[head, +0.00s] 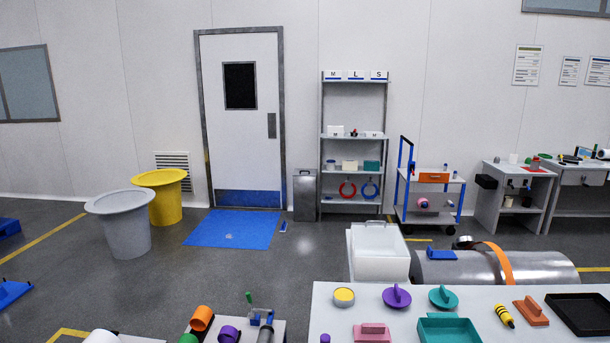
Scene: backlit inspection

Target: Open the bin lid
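A narrow grey metal bin (305,198) stands upright on the floor against the back wall, between the door and the shelf rack. Its top looks closed, with a small dark handle-like detail there; it is too small to tell more. A grey round tub (128,235) and a yellow round tub (165,205) with wide rims stand at the left. My gripper is not in view.
A white table (460,318) with lids, a teal tray and a black tray fills the front right. A steel cylinder (480,266) lies behind it. A blue mat (235,229) lies before the door (242,130). A trolley (428,205) stands right of the rack (354,135). The middle floor is clear.

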